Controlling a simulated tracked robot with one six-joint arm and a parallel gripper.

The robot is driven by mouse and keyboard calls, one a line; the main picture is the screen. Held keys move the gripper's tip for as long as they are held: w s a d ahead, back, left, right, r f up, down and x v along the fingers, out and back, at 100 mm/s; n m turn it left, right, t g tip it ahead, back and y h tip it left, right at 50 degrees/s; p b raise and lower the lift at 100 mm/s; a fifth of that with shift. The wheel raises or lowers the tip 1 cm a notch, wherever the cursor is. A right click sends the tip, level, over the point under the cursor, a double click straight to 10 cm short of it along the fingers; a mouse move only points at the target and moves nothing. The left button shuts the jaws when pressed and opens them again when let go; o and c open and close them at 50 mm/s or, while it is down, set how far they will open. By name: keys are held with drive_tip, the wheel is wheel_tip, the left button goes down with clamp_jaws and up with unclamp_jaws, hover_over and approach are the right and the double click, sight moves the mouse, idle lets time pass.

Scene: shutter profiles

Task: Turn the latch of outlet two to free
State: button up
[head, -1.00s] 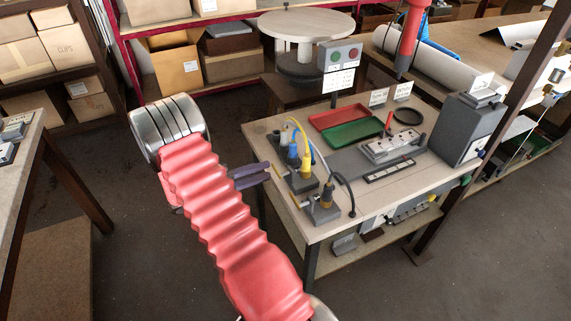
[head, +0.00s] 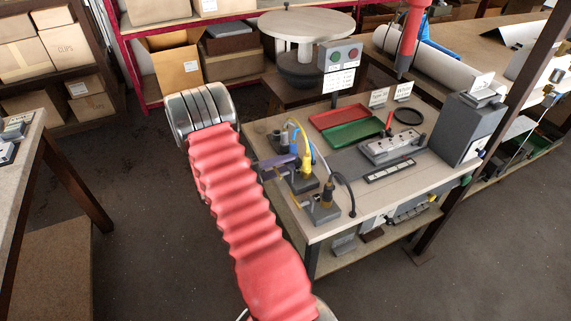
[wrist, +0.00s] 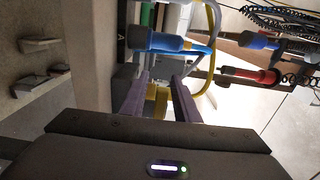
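Grey outlet blocks stand along the left edge of the workbench (head: 345,205). One block (head: 301,184) carries a yellow connector (head: 306,166); a blue connector (head: 293,148) is behind it. The front block (head: 322,213) has a dark connector with a yellow part (head: 327,194). My gripper (head: 284,163) has purple fingers pointing at the blocks. In the wrist view its fingers (wrist: 157,92) are apart, with a yellow part (wrist: 157,102) in line with the gap; contact cannot be told. The blue connector (wrist: 165,42) is just beyond. I cannot make out the latch or which outlet is two.
Red (head: 337,116) and green (head: 354,132) trays, a grey socket strip (head: 392,149) and a button post (head: 340,57) stand on the bench. Cables arch above the blocks. Open floor lies left of the bench.

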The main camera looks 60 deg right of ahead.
sight(291, 169)
clamp_jaws()
idle(0.5)
drive_tip(key=m, duration=0.2)
drive_tip(key=r+m, duration=0.1)
drive_tip(key=m, duration=0.1)
drive_tip(key=shift+s+a+r, duration=0.1)
drive_tip(key=shift+s+r, duration=0.05)
drive_tip(key=m, duration=0.1)
drive_tip(key=r+m, duration=0.1)
drive_tip(key=m, duration=0.2)
drive_tip(key=shift+s+a+r+m, duration=0.15)
drive_tip(key=shift+s+a+m, duration=0.1)
drive_tip(key=shift+s+m, duration=0.15)
drive_tip(key=m, duration=0.3)
drive_tip(key=s+m, duration=0.1)
drive_tip(key=shift+a+r+m, duration=0.3)
drive_tip(key=shift+r, duration=0.1)
drive_tip(key=shift+s+a+r+m, duration=0.15)
drive_tip(key=shift+s+m, duration=0.1)
drive_tip(key=shift+m, duration=0.5)
drive_tip(key=shift+s+a+f+m, duration=0.1)
drive_tip(key=shift+s+m, duration=0.1)
drive_tip(key=shift+m, duration=0.6)
drive_tip(key=shift+s+a+r+m, duration=0.15)
drive_tip(key=shift+s+m, duration=0.1)
drive_tip(key=shift+m, duration=0.5)
